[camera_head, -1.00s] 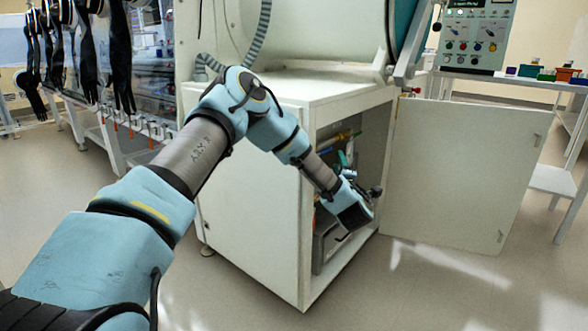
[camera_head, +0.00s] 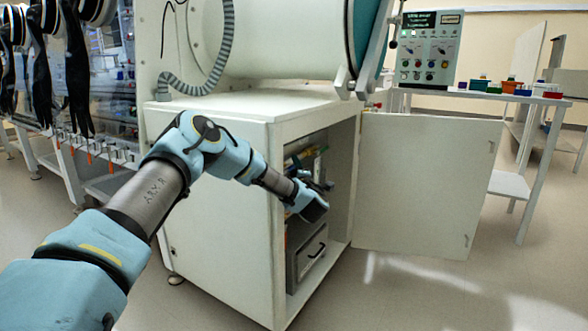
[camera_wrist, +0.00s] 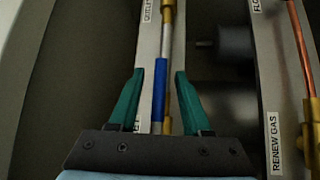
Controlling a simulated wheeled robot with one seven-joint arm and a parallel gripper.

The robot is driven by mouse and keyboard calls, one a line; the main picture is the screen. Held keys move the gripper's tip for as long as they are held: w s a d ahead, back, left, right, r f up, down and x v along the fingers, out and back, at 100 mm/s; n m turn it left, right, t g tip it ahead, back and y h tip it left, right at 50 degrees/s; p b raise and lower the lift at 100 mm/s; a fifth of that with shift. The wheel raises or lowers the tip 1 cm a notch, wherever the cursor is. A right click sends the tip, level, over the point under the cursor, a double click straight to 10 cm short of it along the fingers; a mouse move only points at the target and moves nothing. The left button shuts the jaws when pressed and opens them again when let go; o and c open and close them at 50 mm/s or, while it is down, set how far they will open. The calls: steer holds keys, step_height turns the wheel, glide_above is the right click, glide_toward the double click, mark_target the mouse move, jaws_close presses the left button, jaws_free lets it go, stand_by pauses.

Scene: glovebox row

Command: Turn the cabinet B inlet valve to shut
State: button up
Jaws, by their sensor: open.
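In the wrist view, the two green fingers of my gripper (camera_wrist: 160,76) are open, one on each side of a blue valve lever (camera_wrist: 160,85). The lever lies along a brass-fitted pipe (camera_wrist: 167,20), with gaps visible to both fingers. A label ending in "ET" is partly hidden by the left finger; another reading roughly "OUTLE" (camera_wrist: 147,9) is cut off at the top. I cannot tell which valve the lever belongs to. In the head view, my arm reaches into the open white cabinet (camera_head: 215,190), and the fingers are hard to make out.
The cabinet door (camera_head: 425,185) stands open to the right. A grey box with a handle (camera_head: 308,258) sits low inside the cabinet. In the wrist view, a copper pipe (camera_wrist: 300,45) and a "RENEW GAS" label (camera_wrist: 275,145) lie to the right, beside a dark cylinder (camera_wrist: 232,45).

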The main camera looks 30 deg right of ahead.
jaws_close()
stand_by(0.4)
stand_by(1.1)
